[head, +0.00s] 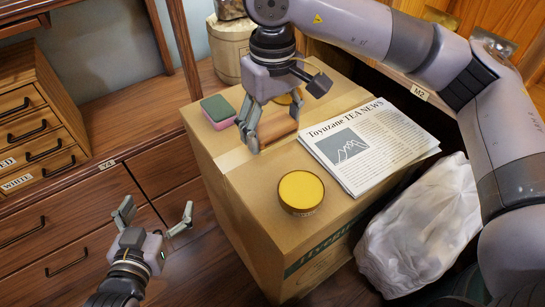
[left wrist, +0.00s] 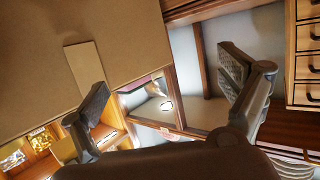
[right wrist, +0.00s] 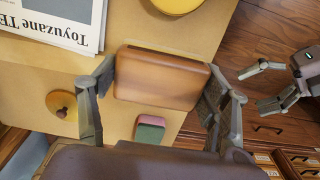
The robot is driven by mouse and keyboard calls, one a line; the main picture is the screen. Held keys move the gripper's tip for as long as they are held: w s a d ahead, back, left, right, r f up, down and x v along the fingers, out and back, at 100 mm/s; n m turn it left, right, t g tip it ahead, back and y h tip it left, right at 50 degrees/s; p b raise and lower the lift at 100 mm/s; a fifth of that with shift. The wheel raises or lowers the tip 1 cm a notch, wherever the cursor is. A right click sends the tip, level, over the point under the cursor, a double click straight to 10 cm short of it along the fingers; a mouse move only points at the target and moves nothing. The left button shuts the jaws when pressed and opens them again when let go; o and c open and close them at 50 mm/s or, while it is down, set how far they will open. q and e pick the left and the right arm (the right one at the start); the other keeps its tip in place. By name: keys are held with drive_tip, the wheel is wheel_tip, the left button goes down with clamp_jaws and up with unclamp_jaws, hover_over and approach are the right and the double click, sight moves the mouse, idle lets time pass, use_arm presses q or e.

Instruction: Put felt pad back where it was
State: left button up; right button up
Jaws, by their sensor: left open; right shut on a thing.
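My right gripper (head: 256,133) is shut on a brown block (head: 279,130) over the top of a cardboard box (head: 245,180). In the right wrist view the block (right wrist: 160,78) has a smooth tan face and a dark slot along one edge, with a finger on each side. A small green-and-pink block (head: 218,111) lies on the box's far left corner; it also shows in the right wrist view (right wrist: 150,130). I cannot tell for sure which of these is the felt pad. My left gripper (head: 156,212) is open and empty, left of the box.
A newspaper (head: 375,145) lies on the box's right side. A yellow-topped round tin (head: 301,192) stands near its front, and a round knobbed item (right wrist: 62,105) near the back. A white bag (head: 420,225) is at right. Drawers (head: 60,225) line the left.

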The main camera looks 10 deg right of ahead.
sight(272, 165)
wheel_tip(272, 165, down, 4)
drive_tip(key=shift+r+b, duration=0.1)
drive_tip(key=shift+b, duration=0.2)
wheel_tip(272, 165, down, 4)
drive_tip(key=shift+r+b, duration=0.1)
drive_tip(key=shift+b, duration=0.35)
use_arm(q)
wheel_tip(272, 165, up, 8)
drive_tip(key=w+d+t+h, duration=0.1)
drive_tip(key=t, duration=0.3)
drive_tip(key=shift+d+t+h, duration=0.25)
drive_tip(key=shift+t+h, duration=0.15)
drive_tip(key=shift+w+r, duration=0.1)
drive_tip(key=shift+r, duration=0.15)
use_arm(e)
drive_tip(key=shift+f, duration=0.2)
drive_tip(key=o, duration=1)
use_arm(q)
drive_tip(key=shift+r+t, duration=0.2)
drive_tip(key=shift+t, duration=0.1)
